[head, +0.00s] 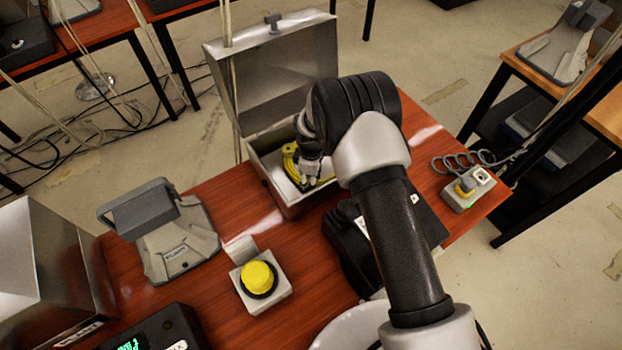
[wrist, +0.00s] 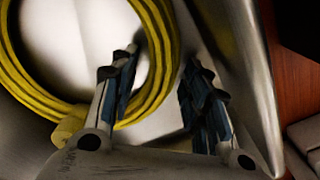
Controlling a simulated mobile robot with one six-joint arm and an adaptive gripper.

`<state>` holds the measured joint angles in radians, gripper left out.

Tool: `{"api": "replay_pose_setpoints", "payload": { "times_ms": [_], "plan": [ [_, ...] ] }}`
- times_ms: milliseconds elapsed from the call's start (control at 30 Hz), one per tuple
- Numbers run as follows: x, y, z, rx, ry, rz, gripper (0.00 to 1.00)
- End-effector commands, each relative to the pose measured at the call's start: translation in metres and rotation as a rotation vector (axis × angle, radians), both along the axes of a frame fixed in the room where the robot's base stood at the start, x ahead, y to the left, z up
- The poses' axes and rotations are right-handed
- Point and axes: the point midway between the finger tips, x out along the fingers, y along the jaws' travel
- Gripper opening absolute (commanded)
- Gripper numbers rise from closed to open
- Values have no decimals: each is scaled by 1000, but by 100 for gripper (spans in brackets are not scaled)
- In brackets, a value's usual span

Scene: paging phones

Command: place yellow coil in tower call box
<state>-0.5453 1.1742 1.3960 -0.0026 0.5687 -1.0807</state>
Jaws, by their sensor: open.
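The yellow coil (head: 290,158) lies inside an open grey metal box (head: 287,205) on the red-brown table. No label naming the tower call box is readable on it. My gripper (head: 308,178) reaches down into this box at the coil. In the wrist view the coil (wrist: 22,78) is a large ring against the pale box interior. My gripper (wrist: 163,75) is open there, its left finger over the ring's opening and its right finger outside the ring near the box wall (wrist: 245,75). The coil's right strand passes between the fingers. Contact cannot be told.
The box's lid (head: 275,85) stands raised behind it. A black phone unit (head: 350,255) is close to the box's right, partly behind my arm. A grey cradle (head: 160,235), a yellow button box (head: 260,283) and another metal box (head: 45,270) stand left. A coiled-cord device (head: 467,190) is right.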

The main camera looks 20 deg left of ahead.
Motion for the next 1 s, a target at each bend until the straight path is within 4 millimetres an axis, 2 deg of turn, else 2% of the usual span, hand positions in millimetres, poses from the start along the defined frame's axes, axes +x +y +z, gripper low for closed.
{"api": "replay_pose_setpoints", "payload": {
  "times_ms": [133, 233, 700, 833, 1000],
  "plan": [
    [0, 0, 2, 0, 0, 0, 43],
    [1, 0, 10, 1, -1, 0, 43],
    [0, 0, 103, 1, -2, 0, 43],
    [0, 0, 117, 0, -1, 0, 43],
    [0, 0, 123, 0, 0, 0, 43]
  ]
}}
